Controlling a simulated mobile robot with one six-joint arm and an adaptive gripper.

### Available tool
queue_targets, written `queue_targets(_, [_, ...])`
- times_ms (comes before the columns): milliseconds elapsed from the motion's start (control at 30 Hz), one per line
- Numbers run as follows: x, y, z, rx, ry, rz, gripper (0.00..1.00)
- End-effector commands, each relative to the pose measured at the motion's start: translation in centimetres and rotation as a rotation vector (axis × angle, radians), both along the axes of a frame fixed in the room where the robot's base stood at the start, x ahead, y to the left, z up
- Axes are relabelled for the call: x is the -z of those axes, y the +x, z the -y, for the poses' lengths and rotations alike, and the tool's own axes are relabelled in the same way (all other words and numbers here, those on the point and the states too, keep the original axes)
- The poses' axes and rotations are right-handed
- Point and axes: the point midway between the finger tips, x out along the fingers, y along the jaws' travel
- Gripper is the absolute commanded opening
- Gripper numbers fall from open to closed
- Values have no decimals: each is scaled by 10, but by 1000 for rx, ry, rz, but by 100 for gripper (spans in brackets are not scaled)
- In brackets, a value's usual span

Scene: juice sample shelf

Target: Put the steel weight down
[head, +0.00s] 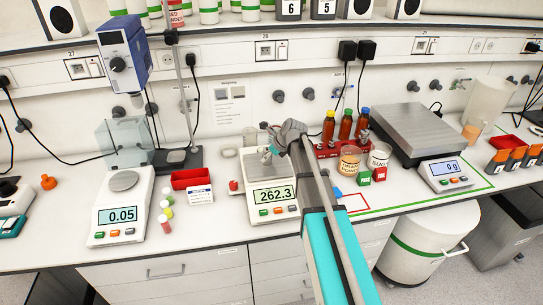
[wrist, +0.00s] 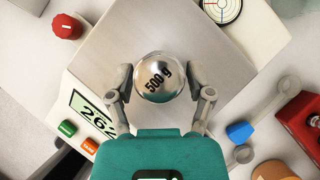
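The steel weight (wrist: 158,78), a shiny ball marked "500 g", is between the two fingers of my gripper (wrist: 160,82) in the wrist view. The fingers appear to touch it on both sides. It is over the square steel pan (wrist: 185,30) of a balance. In the head view, my gripper (head: 270,145) is low over this balance (head: 273,213), whose display reads 262.3. The arm comes in from the lower right. The underside of the weight is hidden, so I cannot see how it meets the pan.
A red rack (head: 328,150) of brown bottles, two jars and a large scale (head: 412,130) reading 0 stand right. A red knob (head: 233,186) sits beside the middle balance.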

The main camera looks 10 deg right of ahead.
Motion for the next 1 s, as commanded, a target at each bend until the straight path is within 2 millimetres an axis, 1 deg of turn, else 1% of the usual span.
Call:
queue_targets(567, [-2,0,0,0,0,0,88])
queue_targets(767, [-11,-3,3,1,0,0,88])
queue_targets(1000, [-29,-12,11,1,-1,1,88])
